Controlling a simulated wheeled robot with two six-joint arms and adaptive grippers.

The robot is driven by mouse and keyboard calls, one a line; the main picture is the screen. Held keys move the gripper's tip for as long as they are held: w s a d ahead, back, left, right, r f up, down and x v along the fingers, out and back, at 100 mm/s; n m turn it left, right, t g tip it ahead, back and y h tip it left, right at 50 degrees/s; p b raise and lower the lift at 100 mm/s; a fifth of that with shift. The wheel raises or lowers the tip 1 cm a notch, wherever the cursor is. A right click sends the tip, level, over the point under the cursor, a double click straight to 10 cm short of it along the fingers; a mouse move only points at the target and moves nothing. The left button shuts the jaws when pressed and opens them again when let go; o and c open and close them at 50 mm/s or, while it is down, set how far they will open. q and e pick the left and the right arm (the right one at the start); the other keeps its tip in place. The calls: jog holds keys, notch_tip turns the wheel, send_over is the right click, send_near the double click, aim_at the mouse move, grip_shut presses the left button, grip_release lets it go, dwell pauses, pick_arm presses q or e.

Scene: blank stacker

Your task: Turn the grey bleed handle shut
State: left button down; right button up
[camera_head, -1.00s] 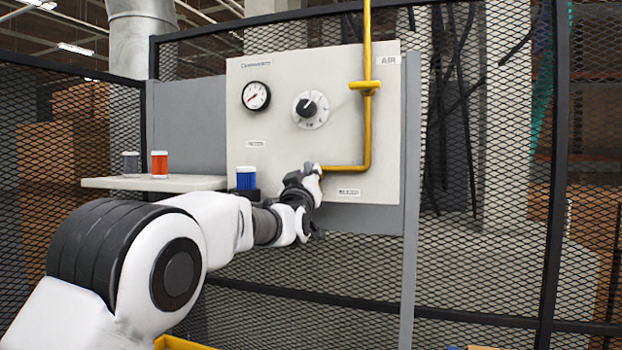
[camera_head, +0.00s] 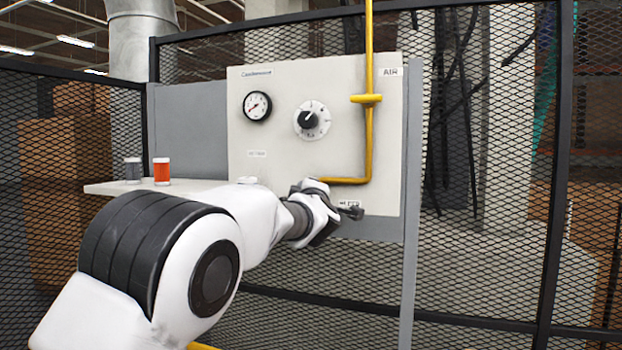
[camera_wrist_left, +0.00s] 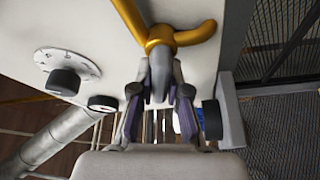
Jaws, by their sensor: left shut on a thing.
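The grey bleed handle (camera_wrist_left: 160,70) sits below the yellow pipe (camera_wrist_left: 155,35) in the left wrist view. My left gripper (camera_wrist_left: 157,100) is shut on it, with one finger on each side of the handle. In the head view my left gripper (camera_head: 345,209) is at the lower part of the panel (camera_head: 270,170), just under the bend of the yellow pipe. The handle is hidden there behind my gripper and wrist. My right gripper is not in view.
The panel carries a gauge (camera_head: 257,105) and a black selector knob (camera_head: 308,120). A grey canister (camera_head: 132,169) and an orange canister (camera_head: 162,170) stand on the shelf (camera_head: 105,188) at the left. A mesh fence (camera_head: 480,240) stands behind and to the right.

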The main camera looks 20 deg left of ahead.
pick_arm(q)
jog(key=n+g+p, duration=0.1)
jog(key=n+p, duration=0.1)
jog(key=shift+n, duration=0.4)
jog(key=shift+f+n+g+p, duration=0.2)
jog(key=shift+n+g+p, duration=0.1)
jog(key=shift+n, duration=0.1)
jog(key=shift+f, duration=0.1)
jog(key=c, duration=1.1)
grip_release()
jog(key=shift+c, duration=0.2)
jog(key=shift+s+a, duration=0.1)
jog(key=shift+a, duration=0.05)
jog(key=shift+s, duration=0.1)
